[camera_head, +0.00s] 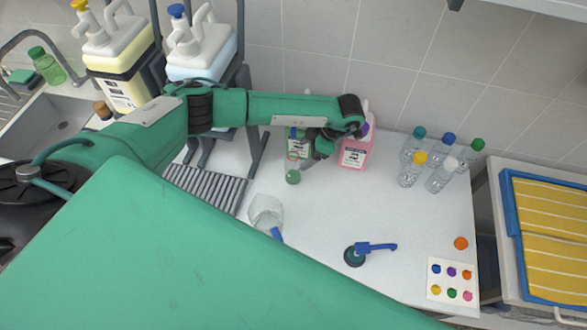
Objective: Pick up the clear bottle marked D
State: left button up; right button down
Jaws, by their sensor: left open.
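Several clear bottles with coloured caps stand upright in a close group at the back right of the white table. Their caps are teal (418,132), blue (448,139), green (477,144), yellow (420,158) and white (450,163). The marks on them are too small to read, so I cannot tell which is D. My left gripper (301,158) is open at the back middle, left of the pink jug and well apart from the clear bottles. My arm partly hides the things around it. My right gripper is not in view.
A pink jug (354,154) stands between my left gripper and the clear bottles. A green ball-like cap (293,176), a clear beaker (265,212), a blue-handled tool (356,254) and a colour-dot card (452,287) are on the table. Its middle right is clear.

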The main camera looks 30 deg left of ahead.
aim_at(299, 158)
pick_arm(q)
jog(key=shift+s+a+f, duration=0.1)
jog(key=shift+s+f, duration=0.05)
jog(key=shift+f, duration=0.05)
jog(key=shift+s+a+f, duration=0.2)
jog(key=shift+f, duration=0.1)
jog(key=x, duration=0.3)
jog(key=shift+s+a+f+b, duration=0.1)
jog(key=shift+a+f+b, duration=0.05)
jog(key=shift+f+b, duration=0.2)
jog(key=shift+a, duration=0.1)
jog(key=c, duration=1.1)
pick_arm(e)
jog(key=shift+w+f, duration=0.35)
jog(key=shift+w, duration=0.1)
